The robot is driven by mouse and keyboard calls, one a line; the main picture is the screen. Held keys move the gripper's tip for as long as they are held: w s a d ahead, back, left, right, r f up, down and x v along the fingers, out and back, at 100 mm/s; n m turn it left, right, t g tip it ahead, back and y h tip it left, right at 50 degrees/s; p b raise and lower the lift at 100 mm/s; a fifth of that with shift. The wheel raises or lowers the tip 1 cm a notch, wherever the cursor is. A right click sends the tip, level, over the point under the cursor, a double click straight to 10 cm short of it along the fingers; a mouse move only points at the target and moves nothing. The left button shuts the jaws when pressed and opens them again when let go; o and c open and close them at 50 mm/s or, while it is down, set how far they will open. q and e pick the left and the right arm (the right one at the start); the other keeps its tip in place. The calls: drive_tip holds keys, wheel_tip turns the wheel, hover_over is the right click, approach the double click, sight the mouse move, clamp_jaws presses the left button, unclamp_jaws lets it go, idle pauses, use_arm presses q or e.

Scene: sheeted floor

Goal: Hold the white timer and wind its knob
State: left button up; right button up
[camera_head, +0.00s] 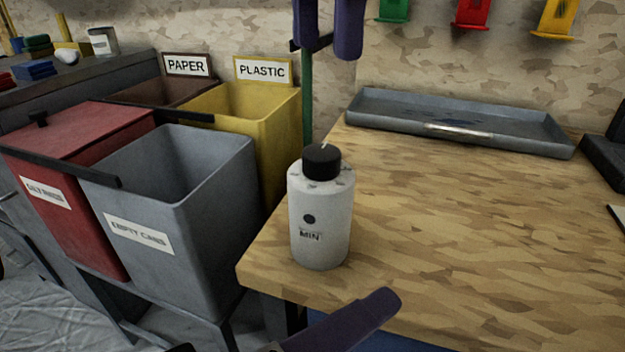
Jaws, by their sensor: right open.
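The white timer (320,228) stands upright near the table's front left corner. It is a white cylinder marked MIN, with a black knob (321,162) on top that has a pale pointer mark. My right gripper (328,42) hangs above the knob at the top edge of the head view. Its two purple fingers point down, apart and empty, with a clear gap to the knob. One dark purple finger of my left gripper (370,308) shows at the bottom, below and in front of the timer, apparently not touching it. The rest of that gripper is out of frame.
The wooden table (470,240) is clear right of the timer. A grey tray (455,140) lies at its back. To the left stand a grey bin (170,220), a red bin (75,185) and a yellow bin (262,120). A green pole (307,100) stands behind the timer.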

sight(321, 200)
use_arm(q)
drive_tip(key=w+d+r+n+t+h, duration=0.1)
drive_tip(key=w+d+r+n+t, duration=0.3)
drive_tip(key=n, duration=0.7)
drive_tip(key=a+f+n+t+y, duration=0.2)
drive_tip(key=a+n+t+y, duration=0.35)
drive_tip(key=n, duration=1.15)
drive_tip(key=w, duration=0.3)
drive_tip(key=w+y, duration=0.1)
drive_tip(key=w, duration=0.2)
drive_tip(key=w+g+y, duration=0.1)
drive_tip(key=w, duration=0.3)
drive_tip(key=shift+d+f, duration=0.15)
drive_tip(key=shift+d, duration=0.25)
drive_tip(key=shift+c, duration=0.2)
